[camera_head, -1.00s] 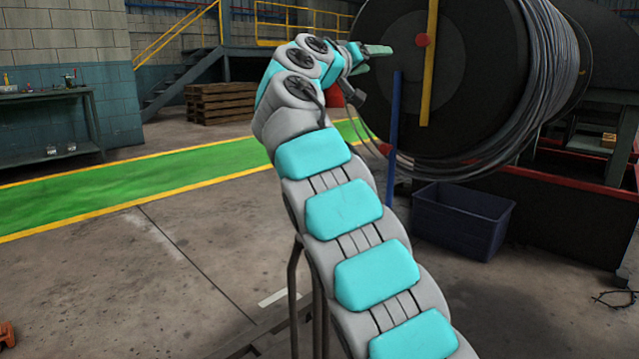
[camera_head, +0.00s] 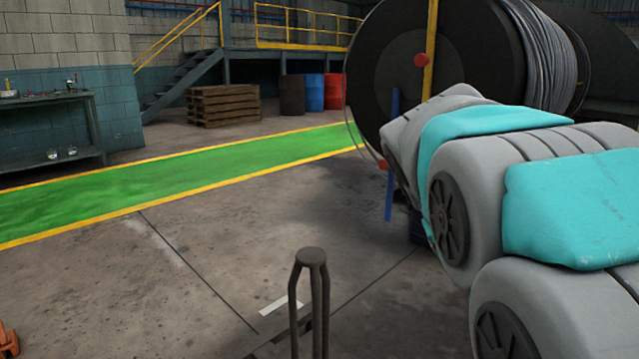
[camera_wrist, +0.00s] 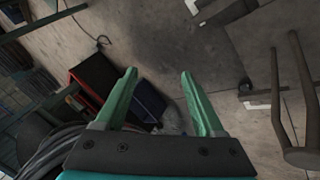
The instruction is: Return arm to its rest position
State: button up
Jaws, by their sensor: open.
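My gripper (camera_wrist: 158,75) shows in the wrist view with its two green fingers apart and nothing between them. It points down toward the concrete floor, with a dark blue bin (camera_wrist: 150,103) seen beyond and between the fingers. In the head view my arm fills the right side, folded close to the camera, and the gripper itself is out of sight. The large black drum (camera_head: 455,60) with grey cable wound on it (camera_head: 550,55) stands behind my arm. A yellow bar (camera_head: 433,35) and a red knob (camera_head: 421,60) show on its face.
A dark metal stand (camera_head: 312,256) rises from the floor in front, and shows at right in the wrist view (camera_wrist: 300,157). A green walkway (camera_head: 190,180) crosses the floor. Pallets (camera_head: 222,104), barrels (camera_head: 314,93) and a workbench (camera_head: 50,97) are farther back. The left-centre floor is clear.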

jog(key=s+a+f+g+y, duration=0.1)
jog(key=s+f, duration=0.4)
jog(key=s, duration=0.5)
jog(key=s+a+f+g+y+p, duration=0.1)
jog(key=s+a+f, duration=0.4)
jog(key=s, duration=0.5)
jog(key=s+a+f+g+y+p, duration=0.1)
jog(key=s+a+f+g+y, duration=0.2)
jog(key=s, duration=0.7)
notch_tip(320, 180, down, 3)
jog(key=shift+s+a+r+y, duration=0.2)
jog(key=shift+a+y, duration=0.3)
jog(key=shift+a, duration=0.2)
